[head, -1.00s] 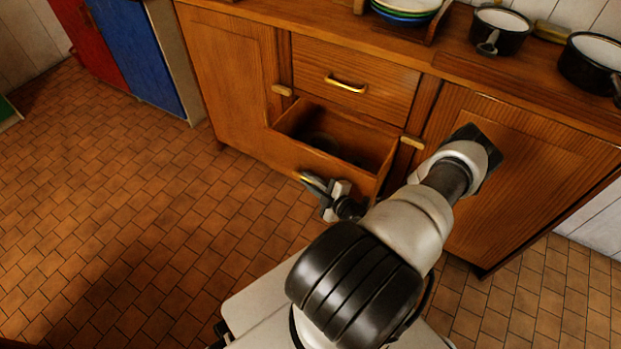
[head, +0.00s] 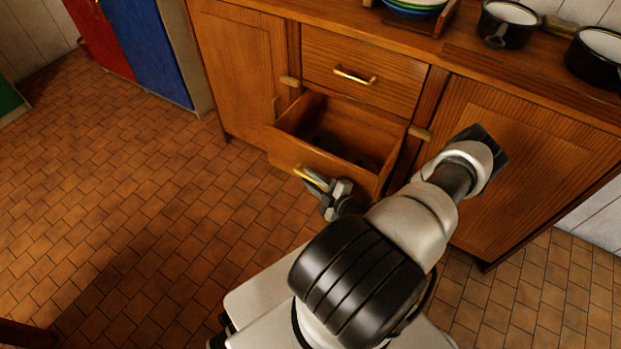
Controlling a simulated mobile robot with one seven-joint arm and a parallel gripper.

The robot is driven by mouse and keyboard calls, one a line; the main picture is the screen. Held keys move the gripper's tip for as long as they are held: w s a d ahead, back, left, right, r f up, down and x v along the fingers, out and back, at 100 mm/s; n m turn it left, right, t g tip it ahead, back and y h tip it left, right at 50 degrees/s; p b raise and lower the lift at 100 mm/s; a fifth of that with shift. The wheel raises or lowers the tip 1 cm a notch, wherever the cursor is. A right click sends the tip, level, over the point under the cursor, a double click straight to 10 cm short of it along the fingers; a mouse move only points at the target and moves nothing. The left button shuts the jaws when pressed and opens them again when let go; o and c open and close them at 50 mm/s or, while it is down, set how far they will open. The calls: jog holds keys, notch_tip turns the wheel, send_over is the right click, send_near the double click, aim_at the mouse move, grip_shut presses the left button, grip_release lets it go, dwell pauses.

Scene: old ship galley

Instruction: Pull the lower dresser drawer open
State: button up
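The lower dresser drawer (head: 287,148) stands well out from the dresser, and its inside shows from above. Dark round items (head: 325,142) lie in it, partly in shadow. Its brass handle (head: 304,174) is on the drawer front, partly hidden by my fingers. My gripper (head: 314,179) is at this handle, with its fingers seemingly closed around the bar. The fingertips are small and partly hidden in the head view. The upper drawer (head: 362,52), with its own brass handle (head: 354,76), is shut.
Cupboard doors flank the drawers, left (head: 238,75) and right (head: 530,150). Dark pots (head: 507,28) and a plate rack (head: 437,20) stand on the dresser top. The tiled floor (head: 150,170) to the left is clear. A dark wooden piece (head: 25,334) shows at lower left.

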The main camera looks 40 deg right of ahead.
jog(key=p+v, duration=0.2)
jog(key=v, duration=1.5)
jog(key=shift+s, duration=0.2)
jog(key=shift+r, duration=0.15)
